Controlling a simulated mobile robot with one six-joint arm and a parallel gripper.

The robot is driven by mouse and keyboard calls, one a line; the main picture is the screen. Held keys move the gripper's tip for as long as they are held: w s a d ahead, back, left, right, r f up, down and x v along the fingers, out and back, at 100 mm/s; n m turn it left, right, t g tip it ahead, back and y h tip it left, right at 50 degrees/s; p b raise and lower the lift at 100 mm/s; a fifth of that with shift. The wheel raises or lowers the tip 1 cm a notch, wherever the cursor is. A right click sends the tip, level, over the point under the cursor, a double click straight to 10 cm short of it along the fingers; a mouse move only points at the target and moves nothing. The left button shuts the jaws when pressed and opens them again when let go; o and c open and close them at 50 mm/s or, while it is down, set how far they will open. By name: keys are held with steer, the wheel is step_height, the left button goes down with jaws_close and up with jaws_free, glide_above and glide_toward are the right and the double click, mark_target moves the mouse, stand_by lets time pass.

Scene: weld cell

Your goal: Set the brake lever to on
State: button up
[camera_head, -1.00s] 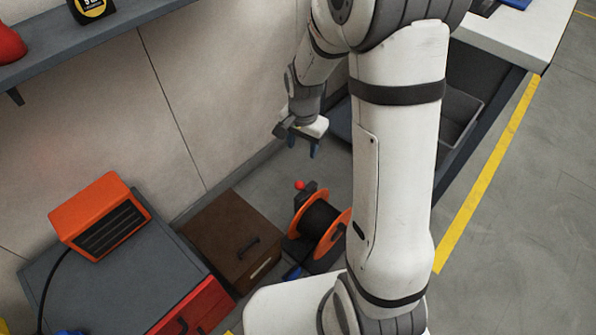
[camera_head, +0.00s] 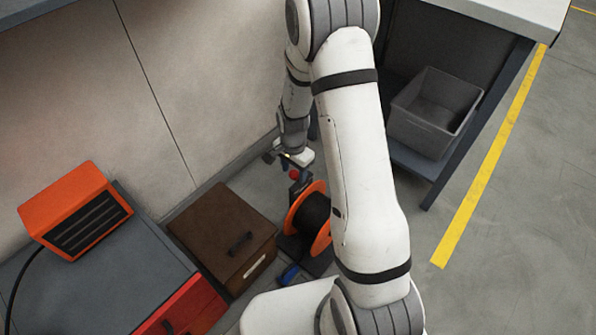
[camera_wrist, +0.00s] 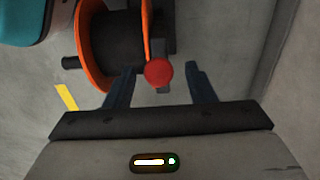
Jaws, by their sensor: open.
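The brake lever shows as a red ball knob (camera_head: 294,174) beside an orange-rimmed cable reel (camera_head: 308,215) on the floor. In the head view my gripper (camera_head: 294,162) is just above the knob. I cannot tell contact.
A brown box with a handle (camera_head: 222,235) stands left of the reel. A red and grey cabinet (camera_head: 110,275) carries an orange heater-like unit (camera_head: 75,210). A blue object (camera_head: 289,275) lies near the reel. A grey bin (camera_head: 432,112) sits under the bench at right.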

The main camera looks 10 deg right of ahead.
jaws_close()
stand_by(0.6)
